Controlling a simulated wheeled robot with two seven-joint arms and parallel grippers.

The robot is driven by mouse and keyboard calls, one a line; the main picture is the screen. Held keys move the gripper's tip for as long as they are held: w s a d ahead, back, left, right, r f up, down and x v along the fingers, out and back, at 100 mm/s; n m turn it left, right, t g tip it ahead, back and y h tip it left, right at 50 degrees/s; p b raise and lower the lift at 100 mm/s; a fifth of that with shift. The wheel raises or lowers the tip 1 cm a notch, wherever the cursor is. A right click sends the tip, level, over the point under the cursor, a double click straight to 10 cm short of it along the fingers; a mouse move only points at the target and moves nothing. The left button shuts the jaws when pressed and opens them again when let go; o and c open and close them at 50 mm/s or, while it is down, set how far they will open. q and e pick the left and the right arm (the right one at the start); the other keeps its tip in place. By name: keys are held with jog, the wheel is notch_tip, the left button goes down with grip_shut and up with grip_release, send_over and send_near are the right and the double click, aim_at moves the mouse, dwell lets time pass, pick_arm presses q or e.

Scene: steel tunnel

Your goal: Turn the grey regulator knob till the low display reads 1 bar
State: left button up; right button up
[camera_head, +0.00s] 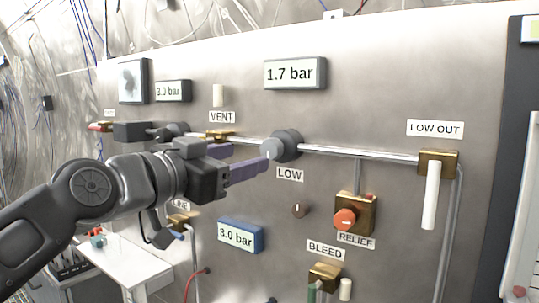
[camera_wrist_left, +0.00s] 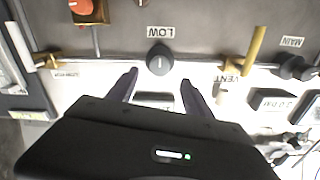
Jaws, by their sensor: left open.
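The grey regulator knob (camera_head: 284,145) sits on the pipe above the LOW label (camera_head: 290,175). In the left wrist view, which is upside down, the knob (camera_wrist_left: 159,63) shows a light pointer mark. The low display (camera_head: 294,73) above it reads 1.7 bar. My left gripper (camera_head: 250,157) is open, just left of and in front of the knob in the head view. In the left wrist view its two fingers (camera_wrist_left: 159,84) point toward the panel on either side of the knob's line, with nothing between them. I cannot tell if a finger touches the knob. My right gripper is not in view.
A VENT valve (camera_head: 219,136) is left of the knob, a LOW OUT valve (camera_head: 434,165) far right. Below are the orange RELIEF knob (camera_head: 345,219), the BLEED valve (camera_head: 325,274) and a blue-framed 3.0 bar display (camera_head: 240,235). A white table (camera_head: 120,263) stands lower left.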

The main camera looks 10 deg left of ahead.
aim_at(268, 152)
pick_arm(q)
jog(key=shift+w, duration=0.1)
jog(key=p+x, duration=0.2)
jog(key=x, duration=0.5)
jog(key=shift+w+d, duration=0.1)
jog(key=shift+w, duration=0.25)
grip_shut()
dwell(0.5)
